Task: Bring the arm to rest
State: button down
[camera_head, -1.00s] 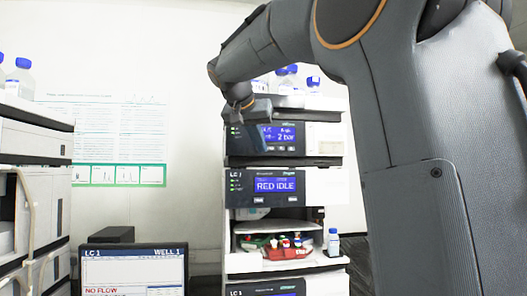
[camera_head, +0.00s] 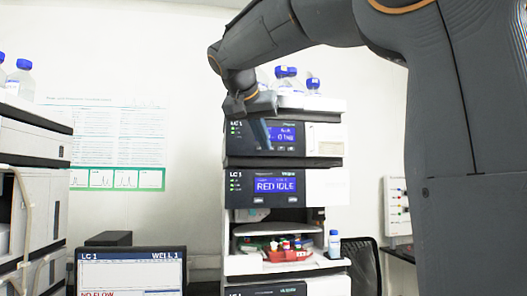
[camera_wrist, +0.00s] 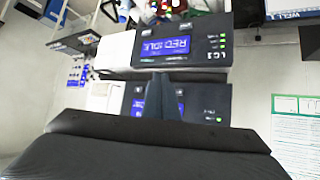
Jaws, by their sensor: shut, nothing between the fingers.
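My arm comes in from the upper right in the head view and bends down to my gripper (camera_head: 264,128), which hangs in front of the top module (camera_head: 325,138) of the middle instrument stack. In the wrist view my gripper (camera_wrist: 160,90) points at the stack, its fingers together with nothing between them. The module with the RED IDLE screen (camera_head: 276,186) sits just below; its screen also shows in the wrist view (camera_wrist: 166,45), turned over. I cannot tell the exact gap between my fingertips and the stack.
Blue-capped bottles (camera_head: 287,80) stand on top of the stack. An open bay holds a red tray (camera_head: 288,255) of vials, with a small bottle (camera_head: 334,243) beside it. A monitor (camera_head: 130,270) stands lower left, and another stack (camera_head: 30,190) is at far left.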

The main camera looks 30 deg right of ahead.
dwell(0.5)
jog(key=shift+w, duration=0.1)
jog(key=s+a+f+n+g+y, duration=0.1)
jog(key=a+f+n+g+y, duration=0.2)
jog(key=f, duration=1.4)
jog(key=a+f+n+y, duration=0.25)
jog(key=a+f, duration=0.25)
jog(key=f, duration=1.2)
jog(key=s+a+f+n+g+y, duration=0.1)
jog(key=s+a+f+n, duration=0.1)
jog(key=s+f, duration=0.8)
jog(key=s+a+f+n+g+y, duration=0.1)
jog(key=s+a+f, duration=0.3)
jog(key=s+f, duration=0.6)
notch_tip(320, 180, down, 4)
jog(key=shift+a+f+n+g, duration=0.25)
jog(key=shift+a+n+g, duration=0.15)
jog(key=shift+g, duration=0.2)
